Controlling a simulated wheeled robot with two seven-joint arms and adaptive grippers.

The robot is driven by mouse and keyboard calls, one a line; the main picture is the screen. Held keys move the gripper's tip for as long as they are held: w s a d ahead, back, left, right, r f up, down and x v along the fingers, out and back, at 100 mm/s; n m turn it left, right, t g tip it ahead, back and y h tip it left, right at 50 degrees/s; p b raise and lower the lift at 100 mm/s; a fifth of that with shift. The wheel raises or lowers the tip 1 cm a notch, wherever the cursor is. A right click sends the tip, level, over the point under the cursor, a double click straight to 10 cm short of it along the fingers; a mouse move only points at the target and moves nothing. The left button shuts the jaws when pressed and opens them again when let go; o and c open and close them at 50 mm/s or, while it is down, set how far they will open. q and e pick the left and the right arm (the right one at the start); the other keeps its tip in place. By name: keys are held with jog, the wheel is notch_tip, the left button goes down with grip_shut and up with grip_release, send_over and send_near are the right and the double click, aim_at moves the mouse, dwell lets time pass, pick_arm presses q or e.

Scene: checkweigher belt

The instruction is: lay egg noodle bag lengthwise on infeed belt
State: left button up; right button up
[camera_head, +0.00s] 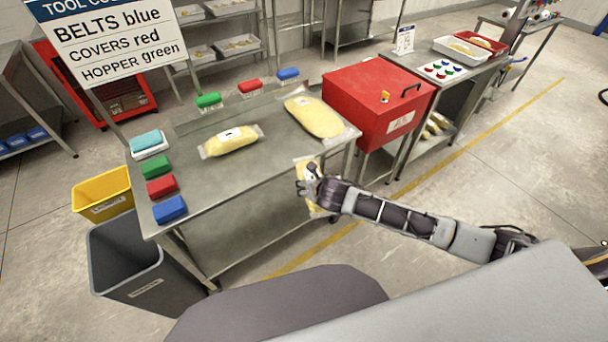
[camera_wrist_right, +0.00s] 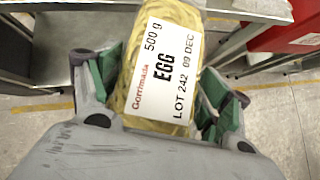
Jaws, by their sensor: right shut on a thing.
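The egg noodle bag (camera_wrist_right: 165,62) is a clear bag of yellow noodles with a white label reading "EGG", 500 g. My right gripper (camera_head: 308,184) is shut on it, with green-padded fingers on both sides of the bag in the wrist view. In the head view the bag (camera_head: 306,164) hangs off the front right edge of the steel table (camera_head: 262,160), partly hidden by the gripper. I cannot pick out an infeed belt with certainty; a red box-shaped cover (camera_head: 372,100) stands right of the table. My left gripper is not in view.
Two other yellow bags, a smaller one (camera_head: 231,141) and a larger one (camera_head: 315,117), lie on the table. Coloured blocks line its back and left edges. Grey (camera_head: 125,262) and yellow (camera_head: 103,193) bins stand at left. The table's front middle is clear.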

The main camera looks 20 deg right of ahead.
jog(key=s+d+f, duration=0.3)
jog(key=s+f, duration=0.3)
jog(key=s, duration=0.1)
jog(key=shift+s+d+f, duration=0.25)
jog(key=shift+s+d, duration=0.1)
jog(key=shift+s, duration=0.05)
